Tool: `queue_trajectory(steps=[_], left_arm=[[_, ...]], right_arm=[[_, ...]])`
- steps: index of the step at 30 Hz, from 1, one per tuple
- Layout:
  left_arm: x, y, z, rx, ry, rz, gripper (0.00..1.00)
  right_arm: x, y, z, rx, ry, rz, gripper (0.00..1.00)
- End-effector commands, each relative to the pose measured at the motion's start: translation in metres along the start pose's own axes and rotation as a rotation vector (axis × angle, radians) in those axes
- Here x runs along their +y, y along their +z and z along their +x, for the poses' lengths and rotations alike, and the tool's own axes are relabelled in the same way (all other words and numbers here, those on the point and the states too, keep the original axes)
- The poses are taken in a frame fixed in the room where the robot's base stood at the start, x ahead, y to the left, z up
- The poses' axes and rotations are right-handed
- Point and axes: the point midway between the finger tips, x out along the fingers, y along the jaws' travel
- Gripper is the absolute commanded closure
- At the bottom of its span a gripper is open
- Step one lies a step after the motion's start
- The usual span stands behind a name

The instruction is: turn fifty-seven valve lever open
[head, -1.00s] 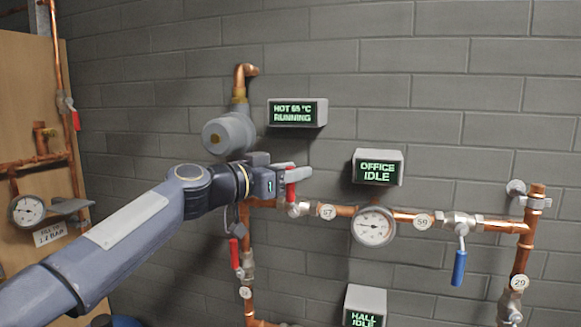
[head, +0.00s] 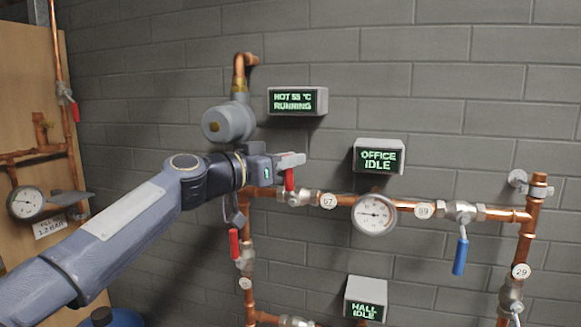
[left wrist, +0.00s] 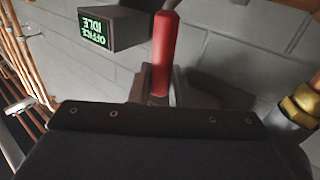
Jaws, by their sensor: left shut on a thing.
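The valve lever by tag 57 has a red handle (head: 289,181) and stands upright above its valve body (head: 296,197) on the horizontal copper pipe, left of the round tag 57 (head: 328,201). My left gripper (head: 293,160) is at the top of this handle, with its fingers shut on it. In the left wrist view the red handle (left wrist: 165,50) rises from between the fingers (left wrist: 158,92). The lower end of the handle is hidden there. My right gripper is not in view.
A pressure gauge (head: 374,214) and a blue-handled valve lever (head: 460,254) are on the same pipe to the right. Another red lever (head: 234,244) hangs below on the vertical pipe. The OFFICE IDLE display (head: 378,156) and a grey cylindrical pump (head: 228,123) are close by.

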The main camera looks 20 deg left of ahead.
Motion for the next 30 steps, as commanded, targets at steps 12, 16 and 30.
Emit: queue_trajectory(steps=[12, 16, 30], left_arm=[[-0.027, 0.018, -0.018, 0.186, -0.002, -0.27, 1.0], [-0.036, 0.022, -0.024, 0.254, -0.001, -0.373, 1.0], [-0.062, 0.046, -0.041, 0.5, 0.001, -0.748, 1.0]], right_arm=[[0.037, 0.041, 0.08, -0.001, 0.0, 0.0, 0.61], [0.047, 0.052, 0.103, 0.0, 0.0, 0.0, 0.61], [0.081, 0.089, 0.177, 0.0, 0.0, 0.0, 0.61]])
